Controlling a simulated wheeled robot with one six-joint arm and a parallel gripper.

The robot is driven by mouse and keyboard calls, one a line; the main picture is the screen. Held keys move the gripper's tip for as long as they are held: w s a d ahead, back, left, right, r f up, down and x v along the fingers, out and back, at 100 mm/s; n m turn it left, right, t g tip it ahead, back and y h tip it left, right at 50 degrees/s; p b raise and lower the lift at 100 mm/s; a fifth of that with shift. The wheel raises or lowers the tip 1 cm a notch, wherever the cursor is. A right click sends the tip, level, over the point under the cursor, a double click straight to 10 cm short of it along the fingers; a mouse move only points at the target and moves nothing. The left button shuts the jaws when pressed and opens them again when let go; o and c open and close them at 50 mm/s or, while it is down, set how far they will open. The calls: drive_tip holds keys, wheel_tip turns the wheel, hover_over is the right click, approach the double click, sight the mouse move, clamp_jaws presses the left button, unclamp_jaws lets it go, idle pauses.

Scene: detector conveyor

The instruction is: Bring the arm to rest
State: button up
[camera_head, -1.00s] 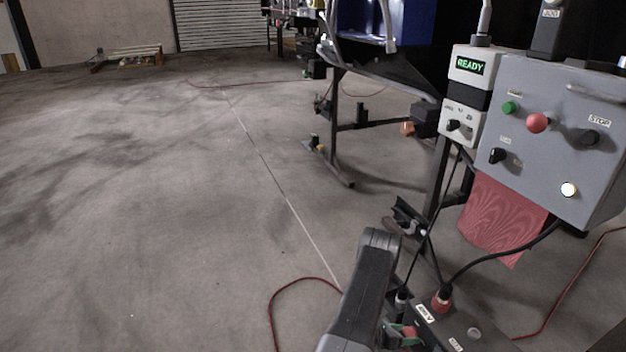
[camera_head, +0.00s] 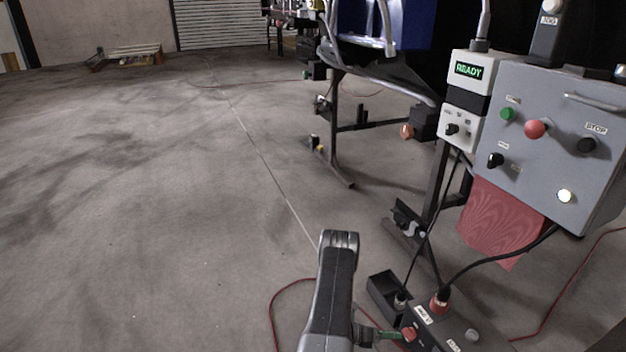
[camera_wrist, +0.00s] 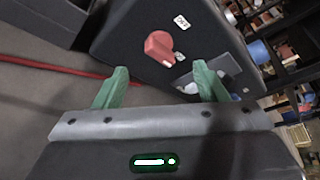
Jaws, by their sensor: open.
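My gripper (camera_wrist: 161,68) is open, with its two green fingers spread apart and nothing between the tips. Beyond the fingers in the wrist view is a dark box with a red knob (camera_wrist: 159,48) and white labels; I cannot tell the exact gap to it. In the head view my arm rises at the bottom centre, bent at a grey elbow. A green finger of my gripper (camera_head: 385,335) shows low beside the same red knob (camera_head: 408,334), partly hidden by the arm.
A grey control box (camera_head: 550,125) with buttons and a lit white lamp stands at right, beside a READY display (camera_head: 468,70). A red cloth (camera_head: 500,225) hangs below. Black cables run down to the dark box (camera_head: 470,334). A red cable (camera_head: 275,305) crosses the floor. Open floor lies left.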

drive_tip(key=shift+v, duration=1.1)
